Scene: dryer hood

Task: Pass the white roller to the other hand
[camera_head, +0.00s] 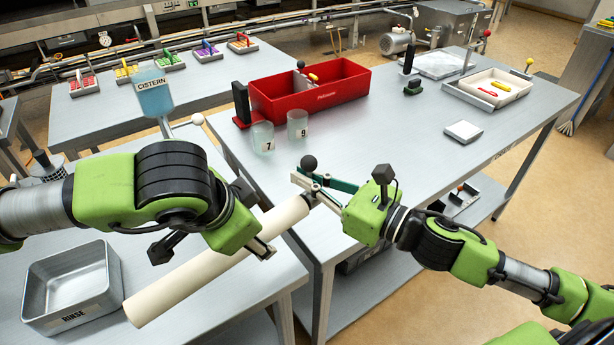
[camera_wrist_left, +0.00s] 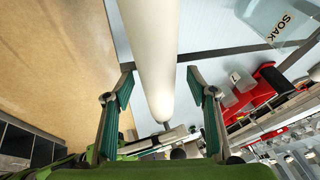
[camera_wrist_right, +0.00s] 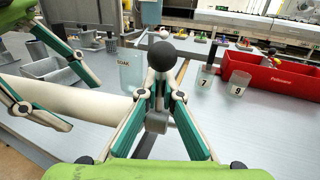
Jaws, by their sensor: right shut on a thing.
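The white roller (camera_head: 205,268) is a long, cream-white cylinder held slantwise above the left-hand tables. My right gripper (camera_head: 312,183) is shut on the metal fitting at its right end. A black ball knob (camera_wrist_right: 163,54) sticks up at that grip in the right wrist view. My left gripper (camera_head: 266,247) is open at the roller's side, nearer its right end. In the left wrist view the roller (camera_wrist_left: 152,45) runs between its spread fingers (camera_wrist_left: 160,98), with a gap on each side. The left arm hides part of the roller in the head view.
A clear SOAK container (camera_wrist_right: 131,78) and a blue CISTERN vessel (camera_head: 153,95) are nearby. A red crate (camera_head: 312,92) and two numbered beakers (camera_head: 297,124) stand on the right table, whose near middle is clear.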

